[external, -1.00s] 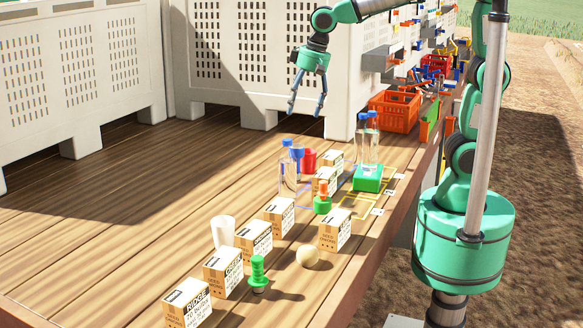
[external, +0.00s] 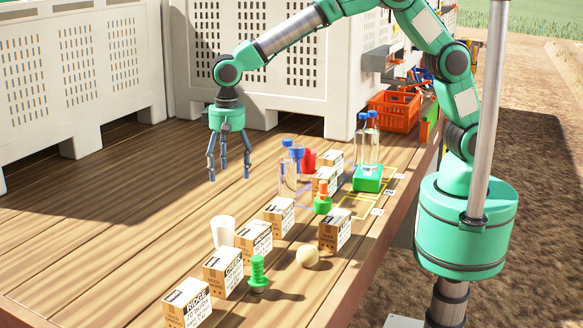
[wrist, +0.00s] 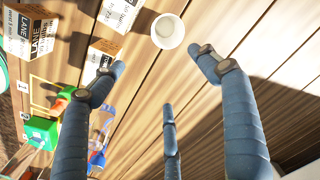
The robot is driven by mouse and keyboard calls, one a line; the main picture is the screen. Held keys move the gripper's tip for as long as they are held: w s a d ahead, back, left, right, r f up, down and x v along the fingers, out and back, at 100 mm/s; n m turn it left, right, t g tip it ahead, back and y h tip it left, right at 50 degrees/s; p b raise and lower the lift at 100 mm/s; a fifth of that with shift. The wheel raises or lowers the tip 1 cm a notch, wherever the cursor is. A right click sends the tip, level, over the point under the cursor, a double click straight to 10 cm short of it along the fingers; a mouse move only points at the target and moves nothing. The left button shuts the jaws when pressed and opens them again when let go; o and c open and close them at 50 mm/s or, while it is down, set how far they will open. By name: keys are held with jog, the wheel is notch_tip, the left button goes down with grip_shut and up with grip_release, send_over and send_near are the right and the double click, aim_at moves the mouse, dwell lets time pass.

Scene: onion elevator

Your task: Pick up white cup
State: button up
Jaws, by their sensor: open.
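The white cup (external: 223,231) stands upright on the wooden deck, behind the row of cardboard boxes in the external view. In the wrist view the cup (wrist: 168,31) shows its open top near the upper middle, beyond my fingertips. My gripper (external: 229,176) is open and empty, pointing down above the deck, beyond the cup and apart from it. In the wrist view the fingers of my gripper (wrist: 160,72) are spread wide, with nothing between them.
Small cardboard boxes (external: 254,240) stand in a row close to the cup. A green piece (external: 258,271) and a pale ball (external: 307,256) are nearer. Clear bottles (external: 289,172) stand to the right of my gripper. The deck at left is clear.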

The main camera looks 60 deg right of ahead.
aim_at(223, 228)
jog(key=a+f, duration=0.1)
jog(key=a, duration=0.1)
jog(key=a+f, duration=0.2)
jog(key=shift+s+a+f+p, duration=0.1)
jog(key=shift+a+f+p, duration=0.1)
jog(key=shift+p, duration=0.1)
jog(key=shift+f, duration=0.15)
notch_tip(223, 228, down, 8)
jog(key=shift+f, duration=0.2)
dwell(0.5)
jog(key=shift+f+p, duration=0.45)
jog(key=shift+f, duration=2.15)
jog(key=c, duration=1.2)
